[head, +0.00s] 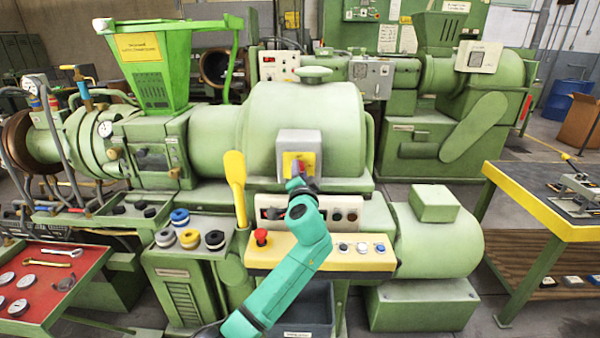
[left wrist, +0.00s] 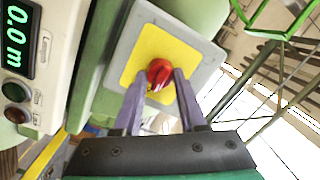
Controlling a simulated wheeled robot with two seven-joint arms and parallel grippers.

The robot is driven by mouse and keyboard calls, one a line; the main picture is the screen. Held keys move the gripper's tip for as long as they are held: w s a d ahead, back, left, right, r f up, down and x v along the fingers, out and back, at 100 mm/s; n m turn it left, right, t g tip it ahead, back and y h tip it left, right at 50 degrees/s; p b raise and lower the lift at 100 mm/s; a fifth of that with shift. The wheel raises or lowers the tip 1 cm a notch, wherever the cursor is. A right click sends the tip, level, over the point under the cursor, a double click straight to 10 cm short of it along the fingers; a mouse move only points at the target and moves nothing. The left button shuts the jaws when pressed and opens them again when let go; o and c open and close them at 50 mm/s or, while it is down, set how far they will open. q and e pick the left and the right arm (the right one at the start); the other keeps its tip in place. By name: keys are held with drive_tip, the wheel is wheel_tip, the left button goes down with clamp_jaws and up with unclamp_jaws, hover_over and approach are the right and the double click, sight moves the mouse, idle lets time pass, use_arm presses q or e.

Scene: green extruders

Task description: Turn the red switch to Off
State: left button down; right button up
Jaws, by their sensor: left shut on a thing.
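The red switch (left wrist: 157,71) is a round red knob on a yellow plate (left wrist: 146,47) set in a grey box. The grey box (head: 312,143) is on the front of the green extruder (head: 300,105) in the head view, where the knob is mostly hidden by my gripper. My left gripper (head: 299,180) reaches up to the switch. In the left wrist view its two fingers (left wrist: 160,77) stand on either side of the knob, shut on it. I cannot read any Off or On marking. My right gripper does not show.
Below the switch is a control panel (head: 345,214) with a display and buttons, and a cream ledge (head: 365,262) with a red emergency button (head: 261,236). A yellow paddle-shaped part (head: 236,180) stands just left of the switch. A yellow-edged table (head: 520,195) stands at right.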

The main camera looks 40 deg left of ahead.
use_arm(q)
drive_tip(key=n+b, duration=0.2)
drive_tip(key=n, duration=0.3)
drive_tip(key=n+h+b, duration=0.1)
drive_tip(key=n+b, duration=0.2)
drive_tip(key=n, duration=0.3)
drive_tip(key=n+b, duration=0.2)
drive_tip(key=n, duration=0.4)
drive_tip(key=shift+s+a+h+b, duration=0.15)
drive_tip(key=shift+a+h+b, duration=0.1)
drive_tip(key=shift+h+b, duration=0.15)
idle(0.4)
drive_tip(key=shift+c, duration=2.3)
unclamp_jaws()
drive_tip(key=shift+r, duration=0.1)
